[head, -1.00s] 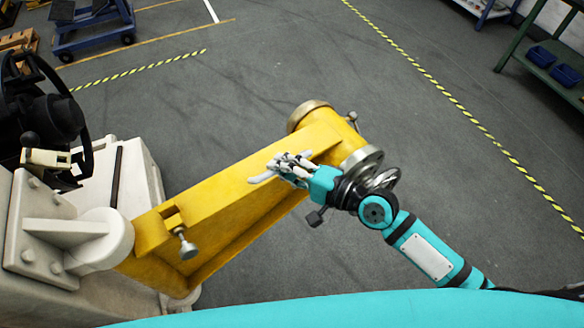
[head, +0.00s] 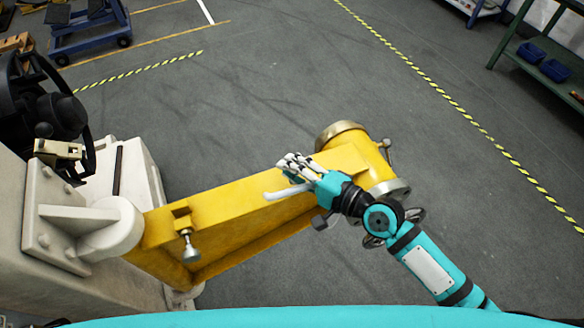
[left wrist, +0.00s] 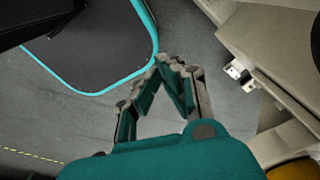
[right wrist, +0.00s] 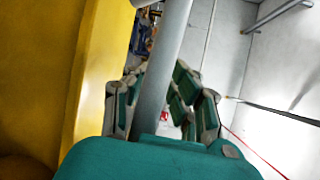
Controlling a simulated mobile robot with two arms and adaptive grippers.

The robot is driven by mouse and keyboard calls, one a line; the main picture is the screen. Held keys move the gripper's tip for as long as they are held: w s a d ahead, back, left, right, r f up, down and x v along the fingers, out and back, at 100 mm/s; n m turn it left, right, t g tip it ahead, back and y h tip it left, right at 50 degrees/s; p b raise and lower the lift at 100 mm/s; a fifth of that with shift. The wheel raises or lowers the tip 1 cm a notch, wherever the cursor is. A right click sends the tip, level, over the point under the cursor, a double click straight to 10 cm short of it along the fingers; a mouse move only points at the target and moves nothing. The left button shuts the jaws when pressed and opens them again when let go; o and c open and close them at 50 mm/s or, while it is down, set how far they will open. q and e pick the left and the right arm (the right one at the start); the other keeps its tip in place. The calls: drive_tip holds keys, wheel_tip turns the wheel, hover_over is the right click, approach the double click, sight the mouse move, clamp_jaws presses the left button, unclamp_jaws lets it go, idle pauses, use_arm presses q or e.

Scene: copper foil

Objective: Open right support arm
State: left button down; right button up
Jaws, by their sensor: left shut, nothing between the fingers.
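The support arm is a long yellow beam (head: 240,205), with a metal-capped yellow end (head: 345,132) at the right and its root at the pale bracket (head: 110,228) at the left. My right gripper (head: 290,162) is over the beam's near side, close to that end. A pale bar-like handle (head: 288,193) shows beside its fingers. In the right wrist view the grey bar (right wrist: 165,70) runs across the gripper (right wrist: 161,72) and hides part of the fingertips, so I cannot tell whether they grip it. My left gripper (left wrist: 170,65) is shut and empty, beside the pale machine (left wrist: 270,50).
A black handwheel (head: 50,110) stands on the machine at the left. A blue cart (head: 88,28) is far back left. A green bench (head: 540,60) with blue bins is far right. The grey floor beyond the arm is open, crossed by yellow-black tape.

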drive_tip(key=shift+o, duration=1.4)
drive_tip(key=shift+d, duration=0.1)
use_arm(q)
drive_tip(key=shift+s+a, duration=0.15)
drive_tip(key=shift+a, duration=0.05)
use_arm(e)
drive_tip(key=v, duration=1.2)
drive_tip(key=shift+s, duration=0.1)
